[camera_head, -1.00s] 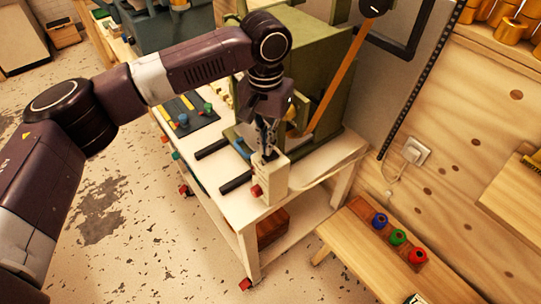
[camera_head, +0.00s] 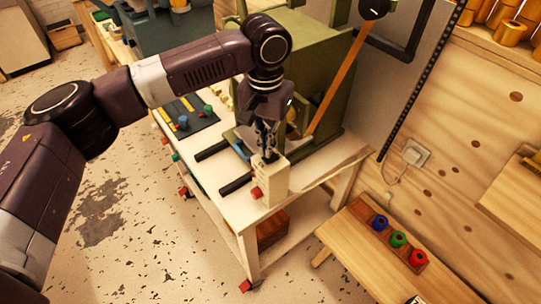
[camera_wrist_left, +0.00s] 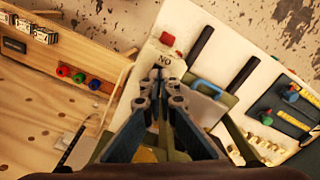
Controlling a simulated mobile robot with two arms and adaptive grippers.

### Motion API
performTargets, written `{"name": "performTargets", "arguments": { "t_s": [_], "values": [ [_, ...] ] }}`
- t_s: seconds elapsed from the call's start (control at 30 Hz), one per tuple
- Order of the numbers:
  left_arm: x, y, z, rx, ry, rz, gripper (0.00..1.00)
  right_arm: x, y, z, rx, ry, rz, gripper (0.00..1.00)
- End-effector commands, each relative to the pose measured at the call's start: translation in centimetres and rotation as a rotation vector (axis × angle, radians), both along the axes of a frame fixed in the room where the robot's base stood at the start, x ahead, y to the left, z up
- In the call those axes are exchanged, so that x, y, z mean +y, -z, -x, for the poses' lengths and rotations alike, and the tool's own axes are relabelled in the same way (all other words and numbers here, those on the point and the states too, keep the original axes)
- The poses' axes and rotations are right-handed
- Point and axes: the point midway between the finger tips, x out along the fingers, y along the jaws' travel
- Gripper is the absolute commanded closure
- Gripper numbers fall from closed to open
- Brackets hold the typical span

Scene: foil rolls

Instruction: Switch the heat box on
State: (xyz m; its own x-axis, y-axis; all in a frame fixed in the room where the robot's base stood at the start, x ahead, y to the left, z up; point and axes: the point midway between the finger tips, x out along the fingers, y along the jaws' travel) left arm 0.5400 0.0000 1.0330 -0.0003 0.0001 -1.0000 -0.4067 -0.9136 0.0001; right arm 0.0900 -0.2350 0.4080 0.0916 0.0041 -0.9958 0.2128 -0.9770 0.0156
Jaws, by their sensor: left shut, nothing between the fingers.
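The heat box appears as a small cream box (camera_head: 274,180) on the white table, with a red knob (camera_head: 256,193) low on its side. In the left wrist view the box (camera_wrist_left: 150,58) shows an upside-down "ON" label on its top, and the red knob (camera_wrist_left: 167,38) sits beyond it. My left gripper (camera_head: 269,156) is shut and empty, pointing down at the box top. Its fingertips (camera_wrist_left: 160,76) are close to the lettering in the left wrist view; I cannot tell if they touch. Any switch lever under the fingertips is hidden. My right gripper is out of view.
A green machine (camera_head: 312,70) with an orange lever (camera_head: 335,90) stands right behind the box. Two black bars (camera_head: 236,184) stick out at the table's front. The floor at left is free.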

Motion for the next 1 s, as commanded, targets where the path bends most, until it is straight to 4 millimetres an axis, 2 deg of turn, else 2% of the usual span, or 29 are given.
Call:
{"name": "performTargets", "arguments": {
  "t_s": [1.0],
  "values": [
    [0.0, 1.1, 0.0, 0.0, 0.0, 0.0, 1.0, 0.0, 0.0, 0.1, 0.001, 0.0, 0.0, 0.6]
  ]
}}
